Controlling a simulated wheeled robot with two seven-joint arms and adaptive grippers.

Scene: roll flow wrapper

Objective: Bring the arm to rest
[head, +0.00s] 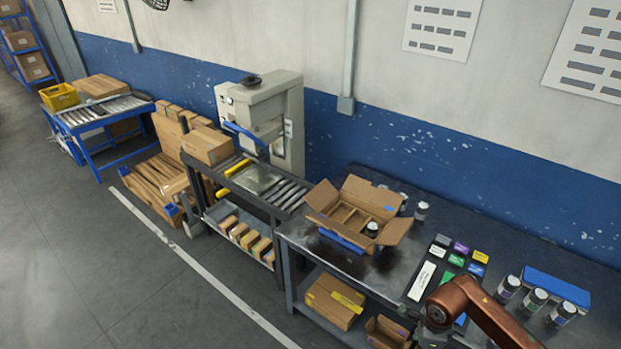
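A copper-coloured arm of mine comes in at the lower right over the dark workbench (345,265). It bends at a grey joint near the bottom edge, and no gripper fingers show there. My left arm and gripper are out of view. An open cardboard box (334,219) with inner dividers stands on the bench, with a jar (372,229) in it.
Jars (421,211) stand behind the box, and several more (535,299) stand at the right beside a blue block (556,288). Coloured cards (460,247) lie mid-bench. A roller conveyor with a grey machine (264,117) adjoins at left. Cartons (334,300) sit below.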

